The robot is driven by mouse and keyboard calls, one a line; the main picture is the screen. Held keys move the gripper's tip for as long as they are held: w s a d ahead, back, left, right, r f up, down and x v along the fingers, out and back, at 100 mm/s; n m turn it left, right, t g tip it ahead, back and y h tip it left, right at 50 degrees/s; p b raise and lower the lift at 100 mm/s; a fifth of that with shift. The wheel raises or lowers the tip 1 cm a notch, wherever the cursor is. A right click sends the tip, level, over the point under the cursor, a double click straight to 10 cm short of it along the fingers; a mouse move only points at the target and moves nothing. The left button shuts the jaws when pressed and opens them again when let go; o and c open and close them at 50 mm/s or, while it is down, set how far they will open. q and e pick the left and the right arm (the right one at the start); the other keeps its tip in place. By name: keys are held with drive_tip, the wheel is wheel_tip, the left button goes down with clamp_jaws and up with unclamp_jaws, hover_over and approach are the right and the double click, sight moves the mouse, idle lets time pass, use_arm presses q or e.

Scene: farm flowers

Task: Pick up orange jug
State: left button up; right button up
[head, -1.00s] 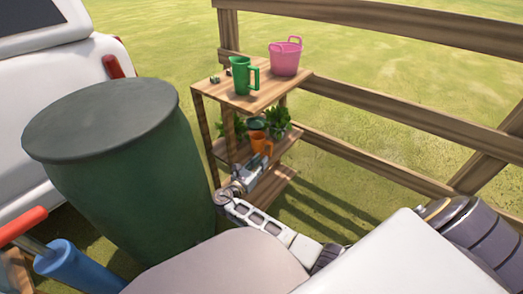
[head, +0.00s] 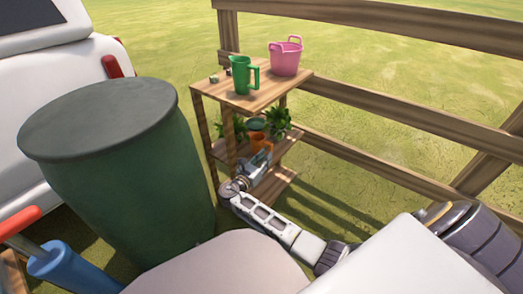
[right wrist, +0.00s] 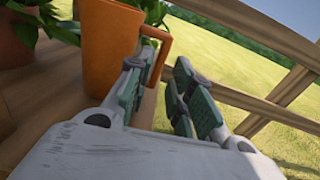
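The orange jug (head: 260,139) stands on the middle shelf of the wooden stand, its lower part hidden behind my right gripper in the head view. In the right wrist view the orange jug (right wrist: 108,45) fills the upper left, and its handle (right wrist: 163,48) points right. My right gripper (head: 262,160) is right in front of the jug. In the right wrist view my right gripper (right wrist: 166,85) is open, with the handle ahead of the gap, close to the left finger. I cannot tell whether they touch. My left gripper is not in view.
The wooden stand (head: 266,96) carries a green jug (head: 241,76) and a pink bucket (head: 286,58) on top. Leafy plants (head: 279,120) flank the orange jug. A large green barrel (head: 120,185) stands left, and a wooden fence (head: 400,120) runs behind.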

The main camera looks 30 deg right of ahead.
drive_tip(key=shift+b+x, duration=0.6)
drive_tip(key=shift+x, duration=0.25)
drive_tip(key=shift+w+d+f+b, duration=0.1)
drive_tip(key=shift+w+d+b, duration=0.25)
drive_tip(key=shift+d, duration=0.2)
drive_tip(key=shift+w+d, duration=0.15)
drive_tip(key=shift+d, duration=0.25)
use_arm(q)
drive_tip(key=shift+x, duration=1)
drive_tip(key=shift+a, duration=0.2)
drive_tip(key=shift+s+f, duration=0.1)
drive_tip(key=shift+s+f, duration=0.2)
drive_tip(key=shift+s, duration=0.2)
use_arm(e)
clamp_jaws()
